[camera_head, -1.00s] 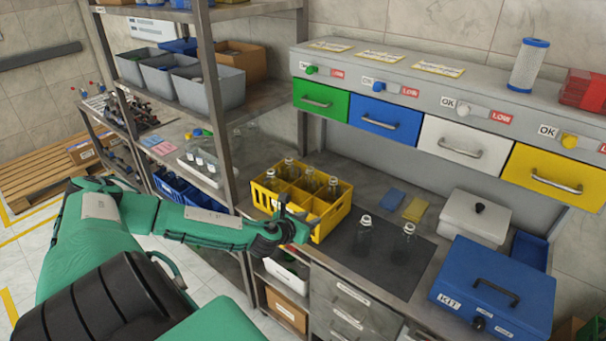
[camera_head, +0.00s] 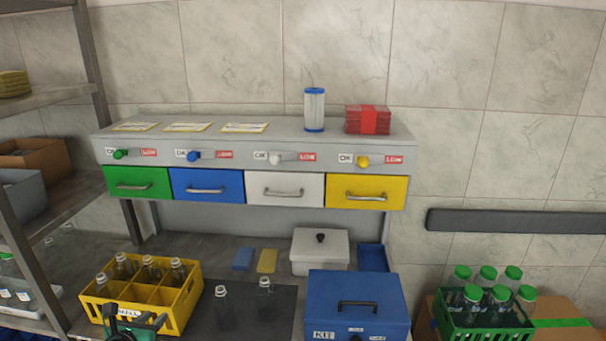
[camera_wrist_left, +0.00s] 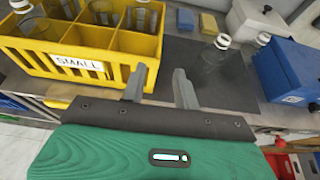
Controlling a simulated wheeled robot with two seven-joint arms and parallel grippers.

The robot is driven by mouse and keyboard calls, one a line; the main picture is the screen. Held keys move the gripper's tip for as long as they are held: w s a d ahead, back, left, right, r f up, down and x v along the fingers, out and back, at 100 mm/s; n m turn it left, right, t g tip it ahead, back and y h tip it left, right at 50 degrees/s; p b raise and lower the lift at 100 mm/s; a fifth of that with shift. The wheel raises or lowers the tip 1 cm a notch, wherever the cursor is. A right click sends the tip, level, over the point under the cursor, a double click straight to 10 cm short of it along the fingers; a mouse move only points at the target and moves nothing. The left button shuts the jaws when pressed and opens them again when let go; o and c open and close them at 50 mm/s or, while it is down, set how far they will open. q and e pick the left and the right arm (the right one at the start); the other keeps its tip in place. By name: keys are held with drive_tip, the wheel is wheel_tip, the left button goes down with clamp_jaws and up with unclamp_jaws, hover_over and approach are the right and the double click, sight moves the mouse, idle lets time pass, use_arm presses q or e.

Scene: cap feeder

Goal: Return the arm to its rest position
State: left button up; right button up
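My left gripper (camera_head: 138,320) shows at the bottom left of the head view, in front of the yellow crate. In the left wrist view its two grey fingers (camera_wrist_left: 160,88) stand apart with nothing between them, so it is open and empty. The yellow crate (camera_head: 180,318), labelled SMALL, holds several clear bottles and some empty compartments; it also shows in the left wrist view (camera_wrist_left: 112,68). The fingertips are close to the crate's front right corner; I cannot tell whether they touch it. My right gripper is in neither view.
Two clear bottles (camera_head: 224,308) (camera_head: 265,300) stand on the dark mat right of the crate. A blue KIT box (camera_head: 380,292) and a white lidded box (camera_head: 319,252) stand further right. The feeder's coloured drawers (camera_head: 207,186) hang above. A green crate (camera_head: 465,328) holds green-capped bottles.

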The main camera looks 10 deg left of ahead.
use_arm(q)
drive_tip(key=s+d+f+n+g, duration=0.2)
drive_tip(key=s+d+f+n, duration=0.15)
drive_tip(key=d+n, duration=0.5)
drive_tip(key=s+d+f+n+g, duration=0.1)
drive_tip(key=s+d+f+n, duration=0.3)
drive_tip(key=d+n, duration=0.45)
drive_tip(key=s+d+n+g+h, duration=0.1)
drive_tip(key=s+d+n+g, duration=0.3)
drive_tip(key=s+n, duration=0.45)
drive_tip(key=s+d+n+g+h, duration=0.1)
drive_tip(key=s+d+n+g, duration=0.2)
drive_tip(key=s+d+n, duration=0.35)
drive_tip(key=s+a+f+g+b, duration=0.1)
drive_tip(key=s+f, duration=0.2)
drive_tip(key=f, duration=2.8)
drive_tip(key=s+a+f, duration=0.2)
drive_tip(key=s+f, duration=0.7)
drive_tip(key=f, duration=0.1)
drive_tip(key=s+a+f+g+b, duration=0.1)
drive_tip(key=s+f, duration=0.9)
drive_tip(key=f, duration=0.1)
drive_tip(key=shift+s+a, duration=0.15)
drive_tip(key=shift+a, duration=0.2)
